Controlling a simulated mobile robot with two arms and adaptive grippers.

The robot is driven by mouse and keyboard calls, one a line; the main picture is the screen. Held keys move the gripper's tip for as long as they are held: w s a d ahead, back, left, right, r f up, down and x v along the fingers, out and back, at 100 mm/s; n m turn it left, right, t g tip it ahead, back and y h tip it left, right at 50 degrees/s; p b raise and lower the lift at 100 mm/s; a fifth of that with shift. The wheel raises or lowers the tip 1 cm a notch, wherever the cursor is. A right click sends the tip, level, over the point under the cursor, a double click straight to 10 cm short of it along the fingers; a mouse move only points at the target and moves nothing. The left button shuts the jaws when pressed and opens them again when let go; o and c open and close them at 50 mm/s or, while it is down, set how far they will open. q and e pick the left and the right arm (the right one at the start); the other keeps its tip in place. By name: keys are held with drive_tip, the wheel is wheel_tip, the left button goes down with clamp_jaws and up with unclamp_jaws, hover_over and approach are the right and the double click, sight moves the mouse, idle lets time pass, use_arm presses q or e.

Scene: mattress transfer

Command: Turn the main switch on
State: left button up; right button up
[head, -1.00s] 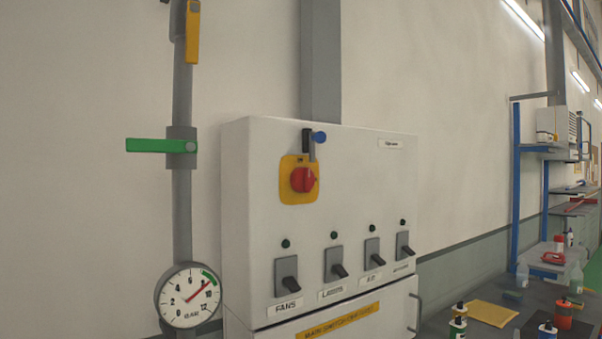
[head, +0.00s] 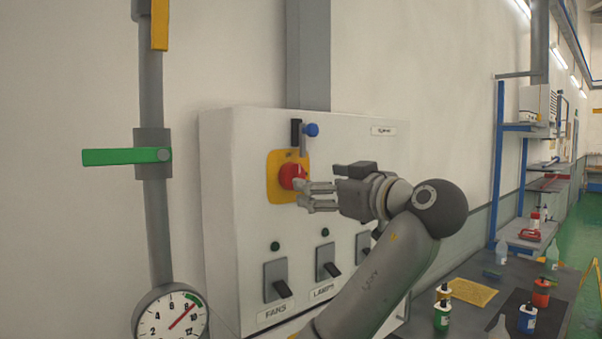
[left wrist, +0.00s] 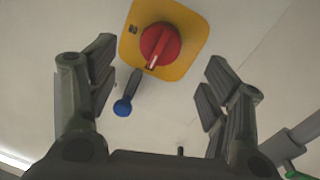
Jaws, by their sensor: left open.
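The main switch is a red rotary knob (head: 291,176) on a yellow plate (head: 272,187), on the front of the white cabinet (head: 232,210). My left gripper (head: 317,197) is open, its fingers pointing left at the knob's right and lower side. In the head view I cannot tell whether they touch it. In the left wrist view the knob (left wrist: 160,44) shows whole, ahead of the open, empty fingers (left wrist: 158,80), with a pale mark on its lower part. That view looks upside down. My right gripper is not in view.
A blue-knobbed lever (head: 310,130) sits just above the yellow plate. Labelled black switches (head: 277,282) line the cabinet below. A green handle (head: 125,157) and a gauge (head: 170,318) are on the pipe at left. A bench (head: 490,290) with bottles stands at right.

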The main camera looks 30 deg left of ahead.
sight(295, 177)
use_arm(q)
drive_tip(key=p+x, duration=0.3)
drive_tip(key=x, duration=0.4)
drive_tip(key=shift+a, duration=0.3)
drive_tip(key=c, duration=0.7)
drive_tip(key=shift+w+f, duration=0.1)
drive_tip(key=c, duration=0.3)
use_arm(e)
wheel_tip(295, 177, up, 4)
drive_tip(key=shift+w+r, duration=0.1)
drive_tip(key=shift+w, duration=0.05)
